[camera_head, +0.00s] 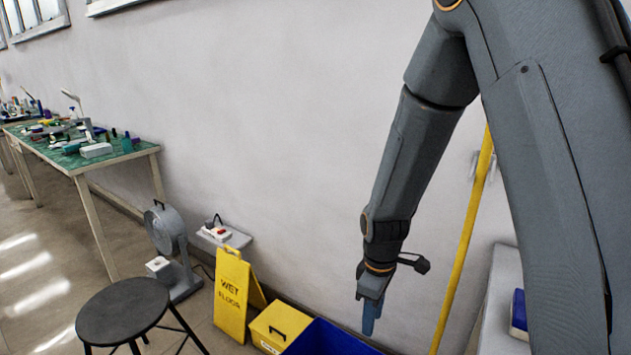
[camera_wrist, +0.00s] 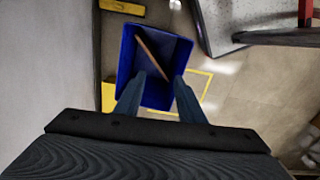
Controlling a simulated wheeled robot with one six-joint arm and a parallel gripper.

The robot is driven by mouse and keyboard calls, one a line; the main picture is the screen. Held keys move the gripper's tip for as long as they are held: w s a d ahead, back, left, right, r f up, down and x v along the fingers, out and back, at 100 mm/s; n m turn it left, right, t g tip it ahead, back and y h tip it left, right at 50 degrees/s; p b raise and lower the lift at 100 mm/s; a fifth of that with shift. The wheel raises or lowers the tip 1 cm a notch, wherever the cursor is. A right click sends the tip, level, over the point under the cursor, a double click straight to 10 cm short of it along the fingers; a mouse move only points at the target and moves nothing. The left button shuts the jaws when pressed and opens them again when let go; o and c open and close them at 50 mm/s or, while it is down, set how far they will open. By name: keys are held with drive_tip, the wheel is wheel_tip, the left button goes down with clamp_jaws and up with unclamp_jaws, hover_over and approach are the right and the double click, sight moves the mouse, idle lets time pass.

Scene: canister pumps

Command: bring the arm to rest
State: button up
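My gripper (camera_head: 369,318) hangs at the end of my arm, pointing down beside the pale wall. In the wrist view its two fingers (camera_wrist: 158,78) are spread apart, with nothing between them. A blue bin (camera_head: 328,340) stands on the floor below and is cut off by the bottom edge of the head view. The wrist view looks down into the bin (camera_wrist: 126,58), where a long brown object (camera_wrist: 153,54) lies aslant. The gripper is above the bin; the exact height is hard to tell.
A yellow box (camera_head: 277,326) and a yellow wet floor sign (camera_head: 231,292) stand beside the bin. A black stool (camera_head: 122,311), a grey fan (camera_head: 165,229) and a cluttered workbench (camera_head: 88,205) are to the left. A yellow pole (camera_head: 468,232) leans behind my arm.

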drive_tip(key=s+d+r+m+p, duration=0.1)
drive_tip(key=s+d+r+m, duration=0.2)
drive_tip(key=s+r+m, duration=0.3)
drive_tip(key=s+d+r+m+p, duration=0.1)
drive_tip(key=s+d+r+m, duration=0.2)
drive_tip(key=s+r+m, duration=0.3)
drive_tip(key=s+r, duration=0.3)
drive_tip(key=s, duration=0.1)
drive_tip(key=shift+p, duration=0.4)
drive_tip(key=shift+w, duration=0.1)
drive_tip(key=shift+c, duration=0.6)
